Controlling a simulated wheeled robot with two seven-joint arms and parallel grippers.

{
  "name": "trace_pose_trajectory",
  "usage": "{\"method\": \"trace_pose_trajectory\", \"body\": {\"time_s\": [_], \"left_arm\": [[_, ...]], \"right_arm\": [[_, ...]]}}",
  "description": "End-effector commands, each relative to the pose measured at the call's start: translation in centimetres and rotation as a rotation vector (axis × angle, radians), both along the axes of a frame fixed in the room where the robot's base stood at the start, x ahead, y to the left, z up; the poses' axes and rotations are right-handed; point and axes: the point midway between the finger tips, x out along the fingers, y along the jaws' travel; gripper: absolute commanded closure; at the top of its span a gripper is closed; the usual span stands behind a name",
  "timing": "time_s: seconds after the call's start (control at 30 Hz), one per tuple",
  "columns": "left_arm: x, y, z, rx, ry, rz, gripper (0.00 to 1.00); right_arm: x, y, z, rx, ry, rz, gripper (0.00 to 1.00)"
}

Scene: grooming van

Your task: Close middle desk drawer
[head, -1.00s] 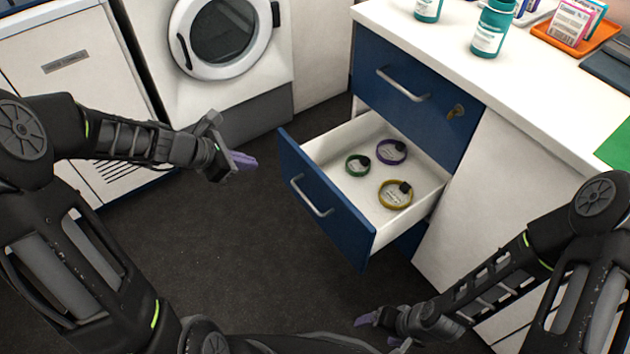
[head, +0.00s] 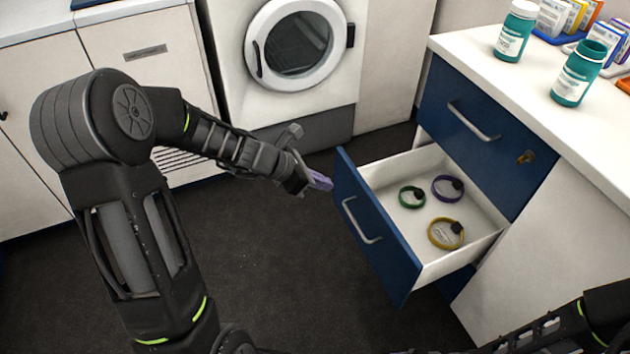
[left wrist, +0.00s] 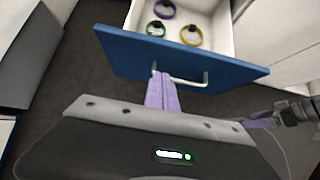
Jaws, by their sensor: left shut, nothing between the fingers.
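The middle desk drawer is pulled out, with a blue front (head: 372,232) and a silver handle (head: 361,221). It also shows in the left wrist view, with its front (left wrist: 225,73) and handle (left wrist: 190,80). A green, a purple and a yellow band lie inside. My left gripper (head: 322,181) is shut and empty, its purple fingertips close to the far left edge of the drawer front. In the left wrist view the fingertips (left wrist: 161,78) overlap the handle's left end; contact is unclear. My right gripper (left wrist: 262,121) shows partly at the right there.
The closed top drawer (head: 475,125) with a lock sits above. Teal bottles (head: 578,74) and boxes stand on the white desktop (head: 535,110). A washer-like machine (head: 290,60) and white cabinets stand behind. Dark floor (head: 275,260) left of the drawer is clear.

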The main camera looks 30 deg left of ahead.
Motion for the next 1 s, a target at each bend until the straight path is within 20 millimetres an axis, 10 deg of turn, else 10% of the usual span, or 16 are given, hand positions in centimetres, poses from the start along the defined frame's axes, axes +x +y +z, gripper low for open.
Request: {"method": "trace_pose_trajectory", "body": {"time_s": [0.23, 1.0], "left_arm": [[2.8, -2.4, -4.1, 0.000, 0.002, -0.003, 1.00], [5.9, -4.8, -3.5, 0.001, 0.000, -0.001, 1.00]], "right_arm": [[0.0, 0.0, -2.1, 0.000, 0.001, -0.002, 0.22], [0.0, 0.0, -1.6, 0.000, 0.000, -0.001, 0.22]]}}
